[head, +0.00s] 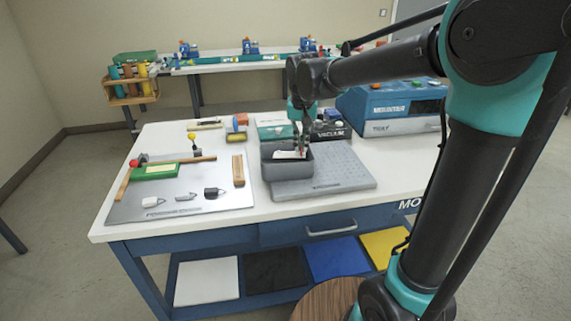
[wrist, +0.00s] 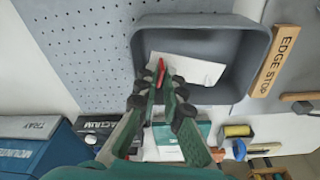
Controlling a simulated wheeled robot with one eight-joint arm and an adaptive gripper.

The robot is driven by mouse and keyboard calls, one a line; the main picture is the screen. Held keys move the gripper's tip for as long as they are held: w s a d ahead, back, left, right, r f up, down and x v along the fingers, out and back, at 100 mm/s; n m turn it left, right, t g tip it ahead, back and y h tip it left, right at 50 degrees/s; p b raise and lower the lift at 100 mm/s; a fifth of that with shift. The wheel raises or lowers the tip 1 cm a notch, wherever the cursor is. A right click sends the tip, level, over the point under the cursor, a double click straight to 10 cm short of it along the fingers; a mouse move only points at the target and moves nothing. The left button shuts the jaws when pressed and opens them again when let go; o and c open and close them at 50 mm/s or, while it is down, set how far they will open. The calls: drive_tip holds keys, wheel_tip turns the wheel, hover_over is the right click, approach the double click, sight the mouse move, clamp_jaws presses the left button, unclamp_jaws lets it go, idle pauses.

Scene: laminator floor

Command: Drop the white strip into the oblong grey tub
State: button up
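The oblong grey tub (head: 266,170) stands on the grey perforated plate; its rim (wrist: 262,50) also shows in the wrist view. The white strip (head: 287,155) shows within the tub's outline, and in the wrist view it (wrist: 200,70) is seen broadside against the inside of the tub. My gripper (head: 302,153) points down into the tub at the strip.
A wooden edge stop (head: 238,171) lies left of the tub. The perforated plate (head: 335,178) is bare to the right. A teal box (head: 272,130), the vacuum unit (head: 332,132) and the blue laminator (head: 390,108) stand behind. Tools lie on the grey mat (head: 200,206).

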drive_tip(key=o, duration=0.4)
drive_tip(key=shift+c, duration=0.2)
wheel_tip(320, 180, up, 12)
drive_tip(key=s, duration=0.1)
drive_tip(key=shift+s, duration=0.4)
drive_tip(key=shift+f, duration=0.1)
